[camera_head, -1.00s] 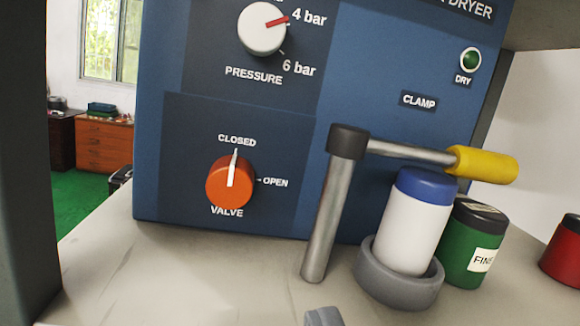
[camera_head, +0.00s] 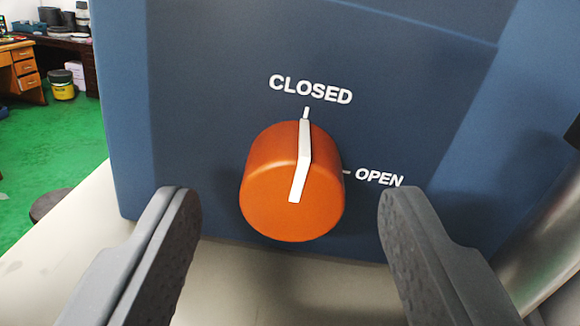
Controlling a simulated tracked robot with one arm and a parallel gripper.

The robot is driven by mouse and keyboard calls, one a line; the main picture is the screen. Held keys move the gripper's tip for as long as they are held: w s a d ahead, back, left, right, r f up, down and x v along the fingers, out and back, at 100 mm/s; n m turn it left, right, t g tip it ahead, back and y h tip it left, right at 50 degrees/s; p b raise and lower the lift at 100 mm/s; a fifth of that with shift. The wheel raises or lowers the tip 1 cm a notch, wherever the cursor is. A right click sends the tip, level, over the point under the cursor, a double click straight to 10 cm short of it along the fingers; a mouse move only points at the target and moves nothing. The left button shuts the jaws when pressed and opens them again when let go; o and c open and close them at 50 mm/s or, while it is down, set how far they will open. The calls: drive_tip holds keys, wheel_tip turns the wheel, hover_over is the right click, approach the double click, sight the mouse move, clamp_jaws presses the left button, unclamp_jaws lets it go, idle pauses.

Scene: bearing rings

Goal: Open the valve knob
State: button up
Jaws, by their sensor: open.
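The orange valve knob (camera_head: 280,195) sits on the blue panel (camera_head: 220,90), straight ahead in the middle of the view. Its white pointer stripe points up at the CLOSED mark. The OPEN mark is to the knob's right. My gripper (camera_head: 285,215) is open and empty. One finger stands to the left of the knob and the other to its right, with a clear gap on each side in the picture. The fingers appear nearer to me than the knob, and I see no contact.
The pale bench top (camera_head: 250,275) lies just below the knob. A metal post (camera_head: 540,235) of the clamp stands at the right edge, close to the right finger. To the left, past the panel's edge, is green floor (camera_head: 60,140) with drawers behind.

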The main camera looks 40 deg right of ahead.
drive_tip(key=shift+w+d, duration=0.25)
drive_tip(key=shift+w, duration=0.15)
